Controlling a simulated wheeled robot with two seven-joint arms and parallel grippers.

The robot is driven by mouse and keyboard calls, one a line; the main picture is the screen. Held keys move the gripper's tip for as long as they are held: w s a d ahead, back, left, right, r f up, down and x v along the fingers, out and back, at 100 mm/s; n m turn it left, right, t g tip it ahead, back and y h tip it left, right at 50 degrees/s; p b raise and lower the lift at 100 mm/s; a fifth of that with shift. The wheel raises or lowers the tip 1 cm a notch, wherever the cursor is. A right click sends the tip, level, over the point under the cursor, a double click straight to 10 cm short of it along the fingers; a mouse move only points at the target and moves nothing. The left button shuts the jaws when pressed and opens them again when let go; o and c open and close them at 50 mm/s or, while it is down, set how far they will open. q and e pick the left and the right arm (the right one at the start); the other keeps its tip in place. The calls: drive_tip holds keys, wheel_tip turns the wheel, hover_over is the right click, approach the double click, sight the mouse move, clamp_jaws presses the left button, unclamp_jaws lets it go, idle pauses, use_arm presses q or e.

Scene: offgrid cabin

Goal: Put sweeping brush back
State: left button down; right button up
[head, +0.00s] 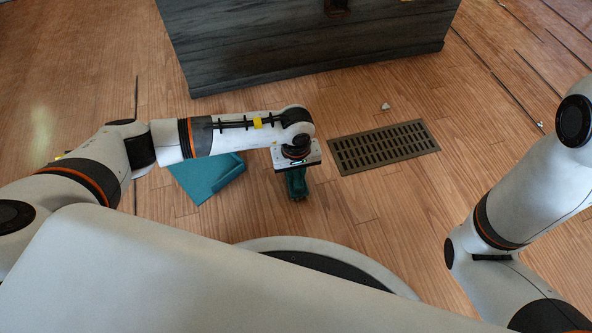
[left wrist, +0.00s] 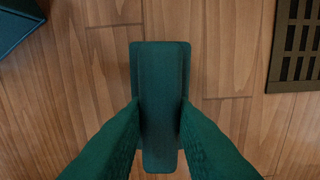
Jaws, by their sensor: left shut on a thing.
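The sweeping brush (left wrist: 160,70) is a dark green, narrow block seen from above in the left wrist view. The two green fingers of my left gripper (left wrist: 159,118) are shut on it from both sides. In the head view my left gripper (head: 297,186) points down over the wooden floor, and I cannot clearly separate the brush from the fingers there. A teal dustpan (head: 208,178) lies on the floor left of the gripper, partly hidden by my left arm. Its dark edge shows in the left wrist view (left wrist: 14,28). My right gripper is out of view.
A bronze floor vent (head: 383,147) lies right of my left gripper. A grey wooden chest (head: 300,50) stands behind. A small pale bit (head: 385,106) lies on the floor between them. The floor right of the vent is mostly clear.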

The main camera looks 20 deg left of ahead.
use_arm(q)
drive_tip(key=shift+f, duration=0.2)
drive_tip(key=c, duration=1.1)
unclamp_jaws()
drive_tip(key=shift+c, duration=0.2)
drive_tip(key=shift+r, duration=0.1)
wheel_tip(320, 180, up, 12)
drive_tip(key=p, duration=0.7)
